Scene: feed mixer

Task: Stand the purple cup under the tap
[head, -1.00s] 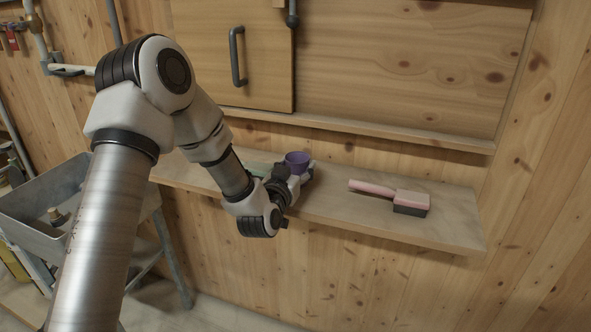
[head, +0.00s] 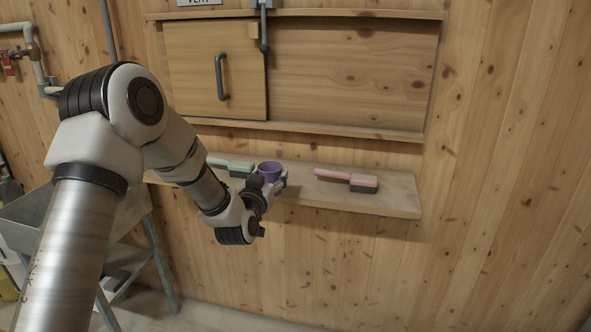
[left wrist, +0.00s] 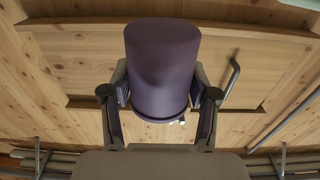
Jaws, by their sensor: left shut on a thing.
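The purple cup (head: 270,171) is upright in the head view, its open rim up, at the wooden shelf (head: 395,200). My left gripper (head: 278,183) is shut on its side. In the left wrist view the cup (left wrist: 163,70) fills the space between both fingers (left wrist: 163,98). I cannot tell whether its base touches the shelf. At the far left, a wall pipe with a red valve (head: 9,66) runs down to a tap (head: 52,90), partly hidden by my left arm. My right gripper is out of view.
A green brush (head: 232,166) lies left of the cup, and a pink brush (head: 346,180) lies to its right. A grey trough (head: 25,215) on legs stands at the left, partly behind my arm. A hatch with a handle (head: 221,77) is above the shelf.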

